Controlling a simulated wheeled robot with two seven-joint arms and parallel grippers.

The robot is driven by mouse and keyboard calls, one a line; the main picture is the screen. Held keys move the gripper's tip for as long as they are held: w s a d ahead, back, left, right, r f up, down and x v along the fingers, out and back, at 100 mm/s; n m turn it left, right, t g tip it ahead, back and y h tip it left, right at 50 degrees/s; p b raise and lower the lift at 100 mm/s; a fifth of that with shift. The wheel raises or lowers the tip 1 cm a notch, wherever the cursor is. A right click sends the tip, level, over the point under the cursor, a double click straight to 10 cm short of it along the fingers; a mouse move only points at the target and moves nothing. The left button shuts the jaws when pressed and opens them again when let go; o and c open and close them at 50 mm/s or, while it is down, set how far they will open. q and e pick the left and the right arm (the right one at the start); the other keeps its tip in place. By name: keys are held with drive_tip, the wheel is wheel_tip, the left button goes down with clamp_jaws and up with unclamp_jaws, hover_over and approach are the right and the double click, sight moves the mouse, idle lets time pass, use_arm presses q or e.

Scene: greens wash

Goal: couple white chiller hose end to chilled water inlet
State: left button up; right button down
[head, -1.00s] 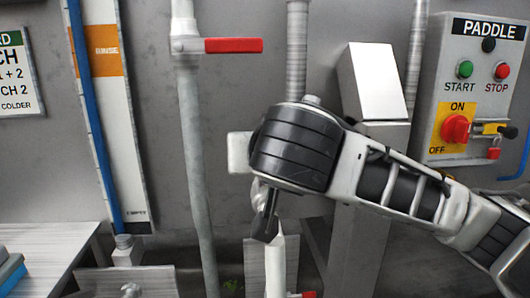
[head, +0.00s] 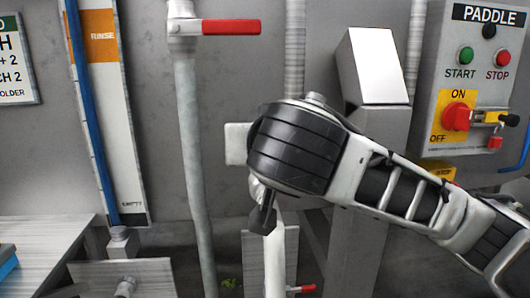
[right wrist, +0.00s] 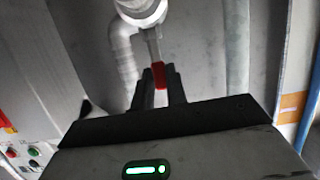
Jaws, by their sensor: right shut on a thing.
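My right gripper (head: 262,220) points down in front of the grey wall, low in the middle of the head view. In the right wrist view, its dark fingers (right wrist: 161,88) are closed around a narrow red handle (right wrist: 159,74). A grey stem runs from the handle to a white round fitting (right wrist: 143,10), with a curved pale pipe or hose (right wrist: 124,55) beside it. In the head view, an upright white piece (head: 274,255) stands just below the gripper; I cannot tell whether this is the chiller hose end. I cannot make out the chilled water inlet. My left gripper is not in view.
A red valve lever (head: 231,27) tops a hanging pale hose (head: 192,150). Another red lever (head: 305,288) is at the bottom edge. The paddle control panel (head: 475,90) and a slanted metal box (head: 374,65) are right; a rinse board (head: 105,90) and metal bench (head: 40,240) are left.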

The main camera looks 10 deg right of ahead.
drive_tip(key=shift+s+f+t+b, duration=0.25)
drive_tip(key=shift+f+t+b, duration=0.15)
drive_tip(key=shift+f+b, duration=0.4)
drive_tip(key=b, duration=0.2)
drive_tip(key=t+b, duration=0.1)
drive_tip(key=b, duration=0.1)
drive_tip(key=shift+s+f+t, duration=0.15)
drive_tip(key=shift+s+t, duration=0.15)
drive_tip(key=t+b, duration=0.1)
drive_tip(key=b, duration=0.2)
drive_tip(key=s+t+b, duration=0.1)
drive_tip(key=b, duration=0.3)
drive_tip(key=shift+f+t, duration=0.1)
drive_tip(key=shift+t, duration=0.3)
drive_tip(key=shift+s+t+b, duration=0.1)
drive_tip(key=shift+t+b, duration=0.2)
drive_tip(key=shift+b, duration=0.3)
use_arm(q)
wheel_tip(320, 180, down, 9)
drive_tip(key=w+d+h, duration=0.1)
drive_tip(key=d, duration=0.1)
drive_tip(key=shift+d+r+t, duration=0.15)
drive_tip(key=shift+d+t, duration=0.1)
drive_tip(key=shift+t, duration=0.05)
use_arm(e)
drive_tip(key=shift+r, duration=0.2)
drive_tip(key=c, duration=1.4)
unclamp_jaws()
